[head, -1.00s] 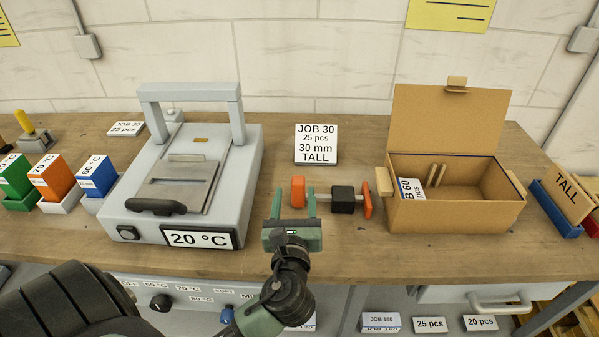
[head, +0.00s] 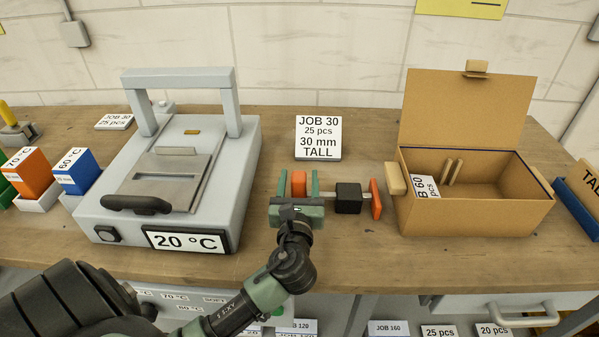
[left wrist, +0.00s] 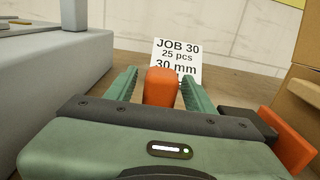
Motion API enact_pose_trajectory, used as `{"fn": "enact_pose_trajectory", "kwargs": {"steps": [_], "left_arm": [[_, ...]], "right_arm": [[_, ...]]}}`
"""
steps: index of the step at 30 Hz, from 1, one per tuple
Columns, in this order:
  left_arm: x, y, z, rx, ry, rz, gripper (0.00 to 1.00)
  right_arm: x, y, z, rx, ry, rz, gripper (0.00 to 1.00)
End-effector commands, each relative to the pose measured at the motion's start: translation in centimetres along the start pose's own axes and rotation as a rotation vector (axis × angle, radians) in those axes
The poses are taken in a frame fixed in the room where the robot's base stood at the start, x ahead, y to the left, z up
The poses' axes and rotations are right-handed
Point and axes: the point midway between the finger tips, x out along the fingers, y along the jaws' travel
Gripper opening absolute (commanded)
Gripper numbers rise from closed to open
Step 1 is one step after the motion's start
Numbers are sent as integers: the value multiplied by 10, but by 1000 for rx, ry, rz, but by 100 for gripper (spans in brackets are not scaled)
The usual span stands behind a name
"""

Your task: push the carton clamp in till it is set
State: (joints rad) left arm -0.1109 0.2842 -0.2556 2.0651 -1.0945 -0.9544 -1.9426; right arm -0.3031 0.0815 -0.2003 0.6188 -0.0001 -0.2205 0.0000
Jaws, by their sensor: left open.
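The carton clamp has an orange end block (head: 299,183), a thin bar, a black block (head: 348,198) and an orange plate (head: 376,199) at its right end. It lies on the bench just left of the open cardboard carton (head: 470,222), with the plate close to the carton's left side; whether they touch is unclear. My left gripper (head: 297,177) is open, with one finger on each side of the orange end block. The left wrist view shows the end block (left wrist: 161,87) between the green fingers, with no clear contact. My right gripper is not in view.
A grey press (head: 225,150) with a 20 °C display stands left of my gripper. A "JOB 30, 30 mm TALL" sign (head: 318,138) stands behind the clamp. The wooden bench (head: 350,262) is clear in front of the clamp.

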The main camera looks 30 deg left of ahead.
Motion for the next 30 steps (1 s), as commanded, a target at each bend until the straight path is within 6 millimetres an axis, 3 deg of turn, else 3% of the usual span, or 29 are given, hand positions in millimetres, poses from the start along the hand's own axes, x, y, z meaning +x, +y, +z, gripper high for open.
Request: {"fn": "enact_pose_trajectory", "kwargs": {"steps": [6,14,20,21,30], "left_arm": [[20,0,0,0,1,0,54],[21,0,-1,-1,1,-1,54],[21,0,-1,-1,1,0,4],[21,0,-1,-1,1,0,0],[21,0,-1,0,2,0,0]], "right_arm": [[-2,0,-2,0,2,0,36],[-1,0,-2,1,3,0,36],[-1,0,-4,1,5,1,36],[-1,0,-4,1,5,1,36],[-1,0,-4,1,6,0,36]]}}
